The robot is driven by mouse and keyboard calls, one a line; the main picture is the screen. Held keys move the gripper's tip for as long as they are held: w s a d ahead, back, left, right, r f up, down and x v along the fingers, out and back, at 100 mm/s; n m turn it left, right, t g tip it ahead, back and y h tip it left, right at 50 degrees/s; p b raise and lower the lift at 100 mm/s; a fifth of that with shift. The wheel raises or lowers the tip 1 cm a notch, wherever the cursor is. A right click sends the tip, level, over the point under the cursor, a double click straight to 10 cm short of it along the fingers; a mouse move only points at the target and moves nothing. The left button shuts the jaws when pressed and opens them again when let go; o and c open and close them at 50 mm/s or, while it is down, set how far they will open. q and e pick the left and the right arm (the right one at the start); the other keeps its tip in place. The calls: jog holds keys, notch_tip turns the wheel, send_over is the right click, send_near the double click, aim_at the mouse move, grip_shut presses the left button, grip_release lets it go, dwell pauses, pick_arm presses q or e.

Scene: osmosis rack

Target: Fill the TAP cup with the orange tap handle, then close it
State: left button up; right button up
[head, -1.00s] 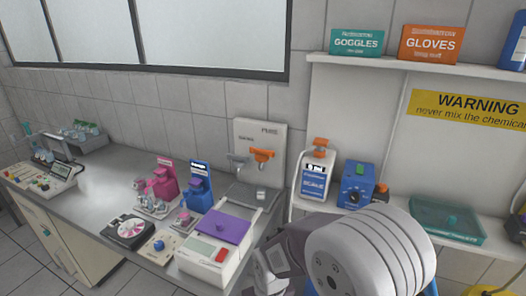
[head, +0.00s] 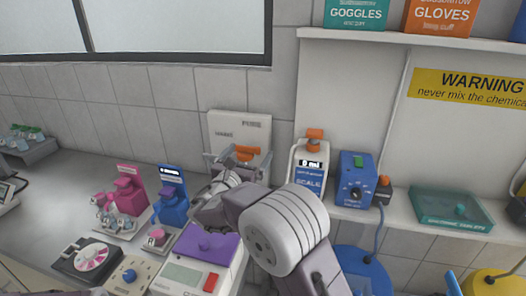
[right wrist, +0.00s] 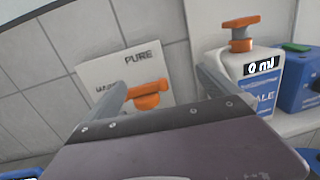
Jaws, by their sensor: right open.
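The orange tap handle (head: 245,153) sits on the white panel (head: 226,124) marked PURE against the wall. In the right wrist view, the orange tap handle (right wrist: 146,96) shows between the two fingers. My right gripper (head: 243,162) is open in front of the panel; it also shows in the right wrist view (right wrist: 162,84). The handle is closer to the left finger there; whether they touch is unclear. The tap's outlet and any cup below it are hidden by my gripper and arm. My left gripper is not in view.
A white bottle marked SCALE (head: 308,180), reading 0 ml, stands just right of the panel, with a blue device (head: 356,180) beside it. Pink (head: 130,192) and blue (head: 172,198) stands and a purple-topped machine (head: 207,246) are on the counter.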

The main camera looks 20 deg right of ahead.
aim_at(244, 150)
jog(key=a+f+n+y, duration=0.1)
jog(key=a+f+y, duration=0.15)
jog(key=a, duration=0.25)
jog(key=shift+t+h, duration=0.3)
jog(key=shift+h, duration=0.15)
jog(key=x, duration=0.2)
jog(key=p+x, duration=0.1)
jog(key=x, duration=0.5)
jog(key=shift+d+f, duration=0.1)
jog(key=shift+f, duration=0.3)
jog(key=shift+w+d, duration=0.25)
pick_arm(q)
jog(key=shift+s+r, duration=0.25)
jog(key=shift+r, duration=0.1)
pick_arm(e)
jog(key=shift+w, duration=0.15)
